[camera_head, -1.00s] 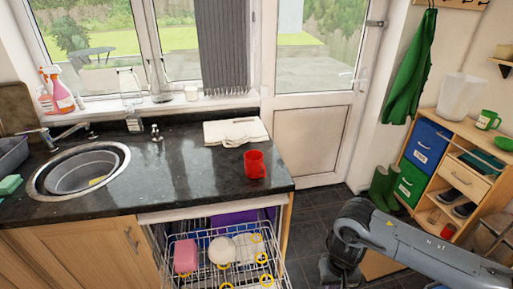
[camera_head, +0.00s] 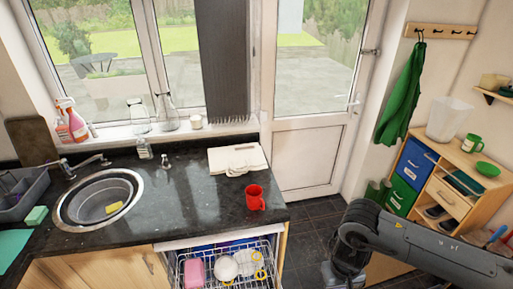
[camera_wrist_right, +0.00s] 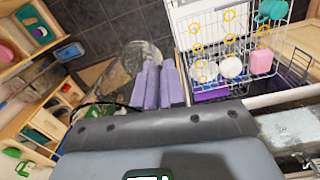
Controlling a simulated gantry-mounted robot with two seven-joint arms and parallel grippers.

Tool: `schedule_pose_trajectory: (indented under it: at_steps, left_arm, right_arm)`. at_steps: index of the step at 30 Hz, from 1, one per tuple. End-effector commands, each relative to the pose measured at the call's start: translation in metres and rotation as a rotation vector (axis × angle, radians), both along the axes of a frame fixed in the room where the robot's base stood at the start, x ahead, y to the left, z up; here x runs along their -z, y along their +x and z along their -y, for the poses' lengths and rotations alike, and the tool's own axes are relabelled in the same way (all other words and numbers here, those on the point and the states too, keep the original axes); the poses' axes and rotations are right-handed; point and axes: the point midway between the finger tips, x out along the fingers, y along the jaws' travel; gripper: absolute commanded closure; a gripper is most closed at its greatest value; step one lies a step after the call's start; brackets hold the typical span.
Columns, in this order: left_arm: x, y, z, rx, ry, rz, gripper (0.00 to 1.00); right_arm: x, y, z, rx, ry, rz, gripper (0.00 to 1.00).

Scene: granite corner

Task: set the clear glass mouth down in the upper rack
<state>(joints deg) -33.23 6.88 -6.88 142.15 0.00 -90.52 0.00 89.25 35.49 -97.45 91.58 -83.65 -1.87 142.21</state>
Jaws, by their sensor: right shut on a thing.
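The upper rack (camera_head: 228,283) of the open dishwasher is white wire with yellow rings, at the bottom of the head view. It also shows in the right wrist view (camera_wrist_right: 284,34). It holds a pink container (camera_head: 194,272) and white dishes (camera_head: 226,268); teal items (camera_wrist_right: 270,10) show at its edge in the wrist view. My right gripper (camera_wrist_right: 158,84), with lavender fingers, is shut around a see-through, greyish shape (camera_wrist_right: 140,58), apparently the clear glass. It is left of the rack in that view, apart from it. Its mouth direction is unclear. My left gripper is not in view.
A red mug (camera_head: 254,198) stands on the dark worktop (camera_head: 190,205) near its right edge, above the dishwasher. Glass vessels (camera_head: 166,112) stand on the windowsill. A wooden shelf unit (camera_head: 455,195) stands at the right. Dark floor lies between it and the dishwasher.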

Motion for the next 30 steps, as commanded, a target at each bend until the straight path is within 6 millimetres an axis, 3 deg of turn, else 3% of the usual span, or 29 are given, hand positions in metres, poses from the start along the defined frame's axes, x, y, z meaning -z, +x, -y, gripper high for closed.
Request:
schedule_pose_trajectory:
  at_steps: [18,24,30]
  left_arm:
    - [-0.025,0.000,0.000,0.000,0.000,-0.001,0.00]
    - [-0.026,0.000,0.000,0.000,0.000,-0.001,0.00]
    - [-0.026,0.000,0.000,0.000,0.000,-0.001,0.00]
  right_arm:
    - [-0.003,0.000,0.000,-0.851,0.000,-0.026,1.00]
    - [-0.002,0.000,0.000,-0.973,-0.001,-0.030,1.00]
    - [-0.002,0.000,0.000,-0.982,-0.001,-0.031,1.00]
